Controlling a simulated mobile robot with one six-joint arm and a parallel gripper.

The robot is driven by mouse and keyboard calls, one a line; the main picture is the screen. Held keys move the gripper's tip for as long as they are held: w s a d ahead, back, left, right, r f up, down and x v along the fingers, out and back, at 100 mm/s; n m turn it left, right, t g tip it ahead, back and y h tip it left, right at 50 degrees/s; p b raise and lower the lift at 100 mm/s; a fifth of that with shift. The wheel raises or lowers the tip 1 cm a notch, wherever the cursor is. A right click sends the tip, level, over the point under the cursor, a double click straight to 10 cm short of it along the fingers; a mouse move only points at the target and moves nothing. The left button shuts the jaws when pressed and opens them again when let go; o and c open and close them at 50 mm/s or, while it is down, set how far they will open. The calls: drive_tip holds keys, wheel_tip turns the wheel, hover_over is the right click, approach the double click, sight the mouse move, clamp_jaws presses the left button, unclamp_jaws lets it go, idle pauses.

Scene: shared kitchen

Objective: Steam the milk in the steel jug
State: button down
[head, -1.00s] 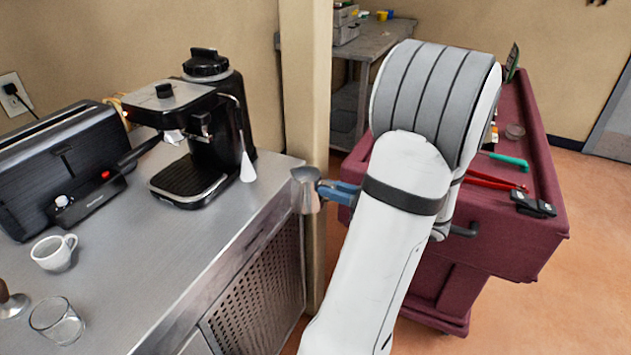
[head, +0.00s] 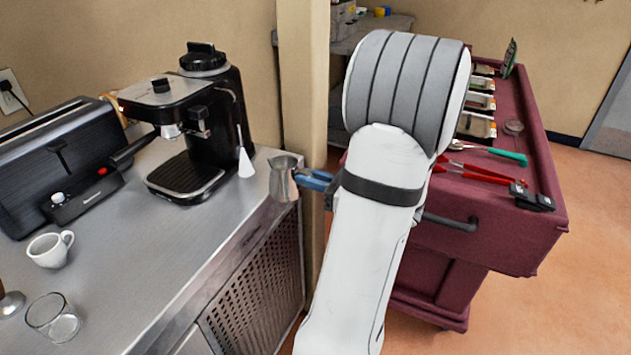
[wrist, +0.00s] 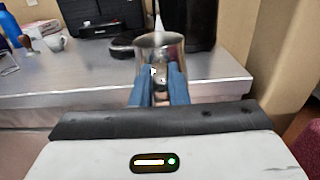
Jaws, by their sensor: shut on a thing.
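The steel jug (head: 284,179) is held upright by my gripper (head: 317,181), beside the right edge of the counter. In the wrist view the jug (wrist: 160,46) sits between the blue fingers of my gripper (wrist: 159,88), which are shut on it. The milk inside cannot be made out. The black and silver espresso machine (head: 205,118) stands on the counter to the left of the jug. Its white-sleeved steam wand (head: 245,163) hangs on its right side, a short way left of the jug and apart from it.
A white cup (head: 48,250), a drinking glass (head: 54,318) and a black toaster (head: 58,165) stand on the steel counter (head: 150,270). A beige pillar (head: 303,90) rises just behind the jug. A maroon cart (head: 500,215) with tools stands at the right.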

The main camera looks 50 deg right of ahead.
drive_tip(key=shift+b+x, duration=0.5)
drive_tip(key=shift+x, duration=4.75)
wheel_tip(320, 180, up, 9)
drive_tip(key=p, duration=0.6)
drive_tip(key=shift+f, duration=0.25)
drive_tip(key=shift+r+p, duration=0.1)
drive_tip(key=shift+p, duration=0.2)
idle(1.2)
